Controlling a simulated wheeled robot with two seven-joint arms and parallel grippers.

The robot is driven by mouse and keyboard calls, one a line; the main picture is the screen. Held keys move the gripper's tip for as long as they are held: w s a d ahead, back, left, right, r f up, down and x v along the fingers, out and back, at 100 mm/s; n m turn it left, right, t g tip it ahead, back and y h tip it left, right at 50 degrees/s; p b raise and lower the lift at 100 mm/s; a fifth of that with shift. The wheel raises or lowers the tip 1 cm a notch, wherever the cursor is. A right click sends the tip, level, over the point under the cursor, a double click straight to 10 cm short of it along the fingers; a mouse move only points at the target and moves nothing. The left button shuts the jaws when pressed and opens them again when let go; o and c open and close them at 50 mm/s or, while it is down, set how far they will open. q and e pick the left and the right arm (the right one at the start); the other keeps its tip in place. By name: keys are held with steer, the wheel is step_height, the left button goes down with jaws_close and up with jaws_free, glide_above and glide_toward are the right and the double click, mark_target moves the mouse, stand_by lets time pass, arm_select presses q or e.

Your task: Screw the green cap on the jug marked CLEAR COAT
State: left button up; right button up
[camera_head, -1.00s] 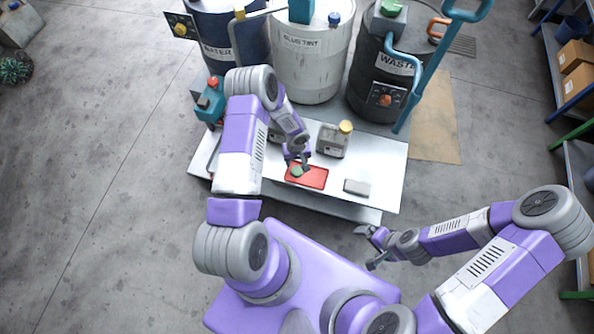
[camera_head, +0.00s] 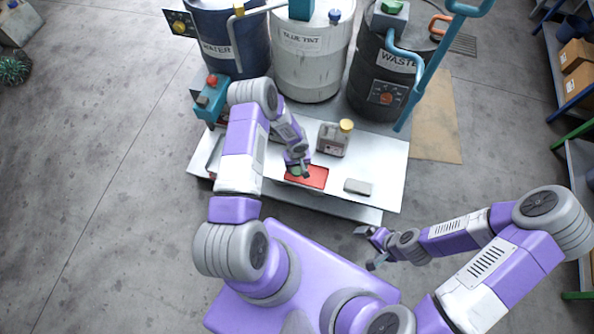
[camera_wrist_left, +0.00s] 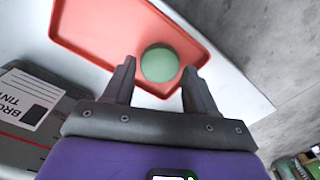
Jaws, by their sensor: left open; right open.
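The green cap (camera_wrist_left: 159,64) lies on the red tray (camera_wrist_left: 88,28). In the head view the cap (camera_head: 294,170) is partly covered by my left gripper (camera_head: 300,172). In the left wrist view the open fingers of my left gripper (camera_wrist_left: 158,80) point at the cap, which shows between and just beyond their tips; I cannot tell whether they touch it. I can read no CLEAR COAT label; my left arm hides part of the bench where that jug may stand. My right gripper (camera_head: 370,249) is open and empty, off the bench at the front right.
A grey jug with a yellow cap (camera_head: 333,138) stands behind the tray; a jug label reading "BRO… TINT" (camera_wrist_left: 29,99) shows in the wrist view. A grey block (camera_head: 358,187) lies right of the tray. Large drums (camera_head: 310,60) stand behind. The bench's right end (camera_head: 388,165) is clear.

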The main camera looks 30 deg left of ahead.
mark_target(297, 170)
arm_select(q)
steer(key=shift+f, duration=0.85)
steer(key=c, duration=0.7)
step_height(297, 170, up, 10)
steer(key=shift+r+p, duration=0.1)
steer(key=shift+p, duration=0.95)
